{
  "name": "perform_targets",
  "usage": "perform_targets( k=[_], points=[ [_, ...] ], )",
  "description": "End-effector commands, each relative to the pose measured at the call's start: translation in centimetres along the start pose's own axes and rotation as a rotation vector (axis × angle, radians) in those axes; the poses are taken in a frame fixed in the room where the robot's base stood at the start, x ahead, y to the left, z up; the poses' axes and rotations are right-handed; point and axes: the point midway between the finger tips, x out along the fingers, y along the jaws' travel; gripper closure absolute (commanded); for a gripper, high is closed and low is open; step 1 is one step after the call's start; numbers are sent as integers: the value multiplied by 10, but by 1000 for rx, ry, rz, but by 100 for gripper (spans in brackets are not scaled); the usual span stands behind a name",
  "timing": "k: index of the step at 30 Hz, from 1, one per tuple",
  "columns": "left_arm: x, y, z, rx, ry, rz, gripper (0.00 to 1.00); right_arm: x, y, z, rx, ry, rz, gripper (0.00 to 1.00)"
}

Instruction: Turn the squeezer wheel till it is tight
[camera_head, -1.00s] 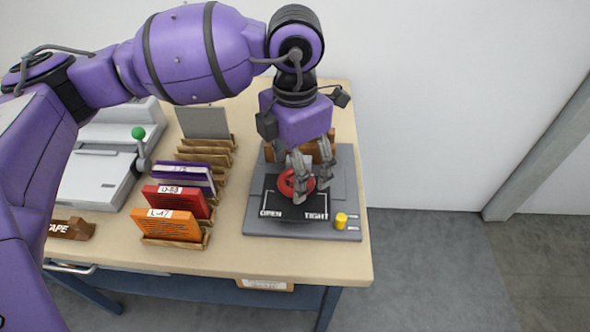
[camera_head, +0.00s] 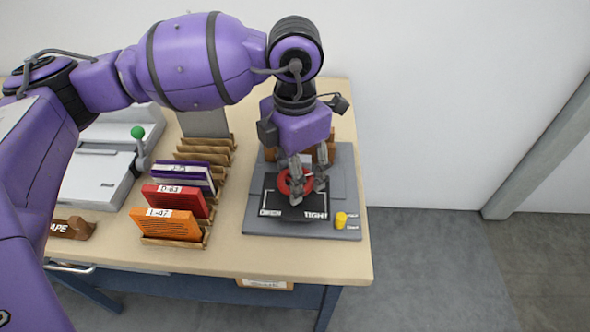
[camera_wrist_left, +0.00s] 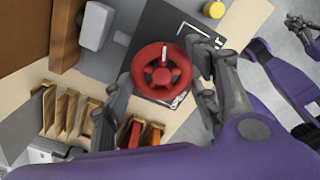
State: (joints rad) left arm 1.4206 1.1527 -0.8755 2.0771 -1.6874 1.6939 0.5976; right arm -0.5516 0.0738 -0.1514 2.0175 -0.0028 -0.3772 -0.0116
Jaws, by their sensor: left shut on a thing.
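The red squeezer wheel (camera_head: 284,184) sits on a grey squeezer base (camera_head: 350,205) with a black plate lettered OPEN and TIGHT. My left gripper (camera_head: 307,188) points down over the wheel and is shut on it, one finger on each side of the rim. The fingers hide part of the wheel in the head view. In the left wrist view the wheel (camera_wrist_left: 162,88) shows its spokes and a white mark on the rim side toward the top of the picture. My right gripper (camera_wrist_left: 298,25) shows small at the top right of that view; its jaw opening is unclear.
A yellow knob (camera_head: 341,220) stands at the base's front right corner. A wooden rack of upright folders (camera_head: 172,224) stands left of the base. A grey machine with a green-knobbed lever (camera_head: 138,133) is farther left. The table's right edge is close to the base.

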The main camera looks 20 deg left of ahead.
Motion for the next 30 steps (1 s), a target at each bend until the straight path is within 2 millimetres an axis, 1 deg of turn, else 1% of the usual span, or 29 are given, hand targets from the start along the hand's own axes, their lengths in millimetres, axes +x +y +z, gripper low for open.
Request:
perform_targets(
  k=[29, 30],
  points=[
    [0, 2, -1, -3, 2, 5, 72, -1, 0, -4, 0, 7, 0, 100],
    [0, 2, -1, -3, 2, 5, 44, -1, 0, -4, 0, 7, 0, 100]
  ],
)
